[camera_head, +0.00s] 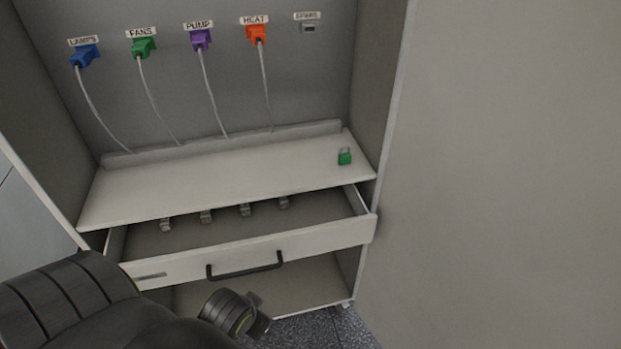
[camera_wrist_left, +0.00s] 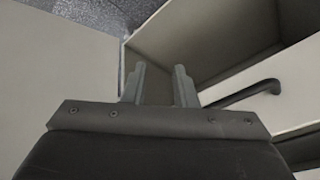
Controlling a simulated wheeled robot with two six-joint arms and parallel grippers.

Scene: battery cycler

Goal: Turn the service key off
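No service key can be made out in either view. My left arm comes in at the lower left of the head view, and its wrist end is in front of the open drawer's lower edge. In the left wrist view my left gripper (camera_wrist_left: 160,76) has its two fingers apart with nothing between them. It is beside the black drawer handle (camera_wrist_left: 240,93), which also shows in the head view (camera_head: 245,266). I cannot tell whether a finger touches the handle. My right gripper is in neither view.
The cabinet holds blue (camera_head: 84,55), green (camera_head: 143,48), purple (camera_head: 200,39) and orange (camera_head: 256,34) plugs with labels. A spare socket (camera_head: 309,27) is empty. The drawer (camera_head: 320,237) sticks out, holding several small grey connectors.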

